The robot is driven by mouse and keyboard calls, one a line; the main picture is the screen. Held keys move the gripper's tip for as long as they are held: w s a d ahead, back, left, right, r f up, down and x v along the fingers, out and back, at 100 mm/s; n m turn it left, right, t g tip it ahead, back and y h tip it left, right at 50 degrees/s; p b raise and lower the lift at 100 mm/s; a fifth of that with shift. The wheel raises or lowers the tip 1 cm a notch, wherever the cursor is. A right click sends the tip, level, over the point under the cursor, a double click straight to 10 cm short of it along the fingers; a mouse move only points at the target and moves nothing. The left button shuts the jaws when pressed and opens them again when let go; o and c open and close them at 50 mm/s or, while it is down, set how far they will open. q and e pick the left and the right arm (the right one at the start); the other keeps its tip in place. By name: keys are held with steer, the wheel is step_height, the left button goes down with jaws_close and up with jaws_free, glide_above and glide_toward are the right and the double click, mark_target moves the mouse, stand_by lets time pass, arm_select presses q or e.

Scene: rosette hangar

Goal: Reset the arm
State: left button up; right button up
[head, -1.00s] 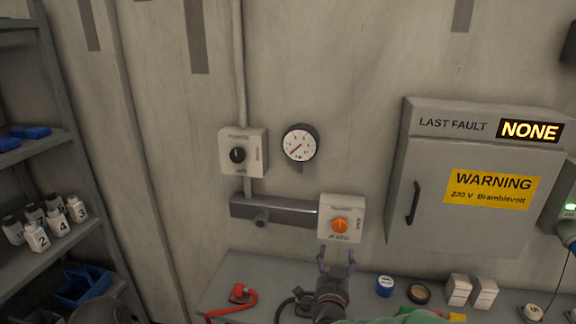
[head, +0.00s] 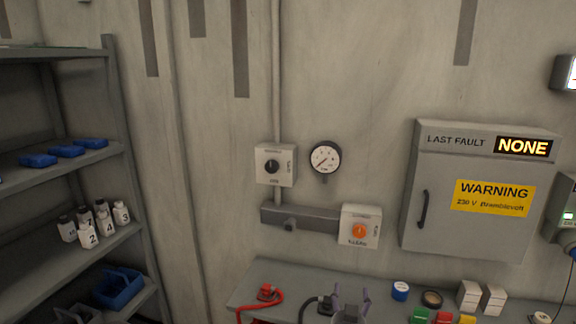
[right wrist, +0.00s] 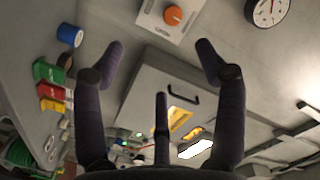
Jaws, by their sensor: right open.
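My right gripper (head: 351,299) is at the bottom of the head view, in front of the bench and below the box with the orange knob (head: 359,231). In the right wrist view its fingers (right wrist: 160,62) are spread apart with nothing between them. The orange knob also shows in the right wrist view (right wrist: 173,16), beyond the fingertips and apart from them. My left gripper is not in view.
A grey bench (head: 262,272) runs under the wall, with a red hose (head: 268,293), a blue roll (head: 400,291) and white boxes (head: 468,296). A grey cabinet (head: 415,232) with a warning label hangs at right. Shelves (head: 118,155) with numbered bottles stand at left. A gauge (head: 325,157) is on the wall.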

steer(key=s+a+f+n+g+y, duration=0.2)
steer(key=s+f+g+y, duration=0.15)
steer(key=f, duration=0.95)
steer(key=s+a+f+n+g+y, duration=0.1)
steer(key=s+f+n+g+y, duration=0.25)
steer(key=f, duration=0.95)
steer(key=s+a+f+g, duration=0.1)
steer(key=s+f+g, duration=0.2)
steer(key=s, duration=0.5)
steer(key=s+a+f+g, duration=0.1)
steer(key=s+f+g, duration=0.2)
steer(key=s+f, duration=0.3)
steer(key=s+a+f+n+g+y, duration=0.1)
steer(key=s+f+g, duration=0.2)
steer(key=s, duration=0.7)
steer(key=shift+x, duration=1.1)
